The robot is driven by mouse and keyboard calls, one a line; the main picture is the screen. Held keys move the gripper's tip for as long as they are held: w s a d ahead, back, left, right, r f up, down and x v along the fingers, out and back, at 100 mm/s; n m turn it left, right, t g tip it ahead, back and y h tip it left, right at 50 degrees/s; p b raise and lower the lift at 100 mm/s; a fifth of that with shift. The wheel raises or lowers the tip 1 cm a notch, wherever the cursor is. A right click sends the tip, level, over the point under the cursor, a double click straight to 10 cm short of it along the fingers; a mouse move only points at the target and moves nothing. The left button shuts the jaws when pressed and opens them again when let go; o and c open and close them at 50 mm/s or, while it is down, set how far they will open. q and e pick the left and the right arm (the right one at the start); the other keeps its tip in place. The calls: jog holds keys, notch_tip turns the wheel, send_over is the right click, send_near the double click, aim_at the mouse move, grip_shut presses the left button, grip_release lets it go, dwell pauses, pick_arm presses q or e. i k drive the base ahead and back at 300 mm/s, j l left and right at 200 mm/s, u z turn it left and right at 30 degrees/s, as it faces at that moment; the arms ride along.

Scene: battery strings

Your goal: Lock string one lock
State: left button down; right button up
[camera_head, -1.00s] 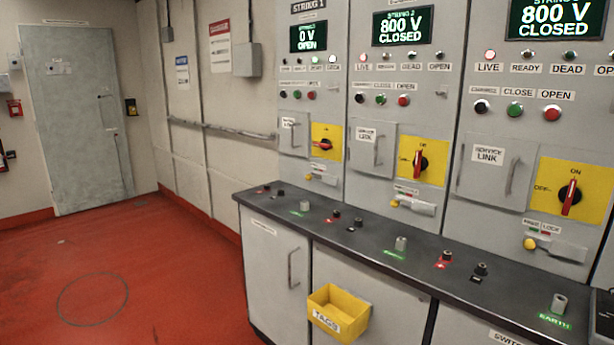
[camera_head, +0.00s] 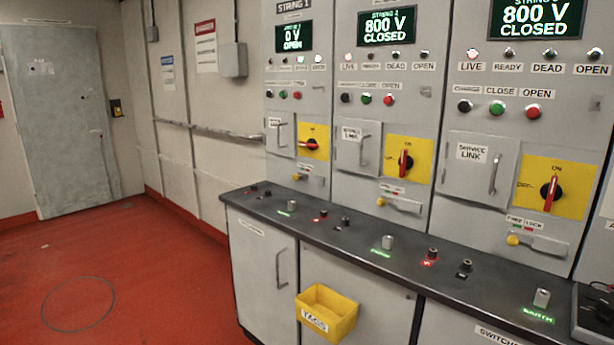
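The String 1 panel (camera_head: 293,90) is the leftmost of three in the head view. Its display (camera_head: 294,37) reads 0 V OPEN. Its red rotary handle (camera_head: 311,144) on a yellow plate lies roughly level, unlike the upright handles of String 2 (camera_head: 404,163) and the right panel (camera_head: 550,191). Below it is a small lock fitting with a yellow knob (camera_head: 297,177); its exact state is too small to tell. The String 1 service link door (camera_head: 281,136) looks shut. Neither of my grippers is in view.
A dark counter (camera_head: 340,243) with terminals and earth posts runs below the panels. A yellow TAGS bin (camera_head: 327,314) hangs on the cabinet front. Open red floor (camera_head: 150,270) lies to the left, with a grey door (camera_head: 72,120) beyond. A dark box stands at the right edge (camera_head: 596,310).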

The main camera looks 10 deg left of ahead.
aim_at(295, 178)
jog(key=i+j+z, duration=0.15)
jog(key=z, duration=0.25)
jog(key=i+j+z, duration=0.1)
jog(key=j+z, duration=0.15)
jog(key=z, duration=0.2)
jog(key=i+j+z, duration=0.15)
jog(key=j, duration=0.2)
jog(key=j+z, duration=0.2)
jog(key=j, duration=0.15)
jog(key=i+j+z, duration=0.15)
jog(key=j, duration=0.6)
jog(key=j+z, duration=0.2)
jog(key=j, duration=0.6)
jog(key=i+j, duration=0.1)
jog(key=j, duration=1.65)
jog(key=i+j, duration=0.15)
jog(key=j, duration=0.7)
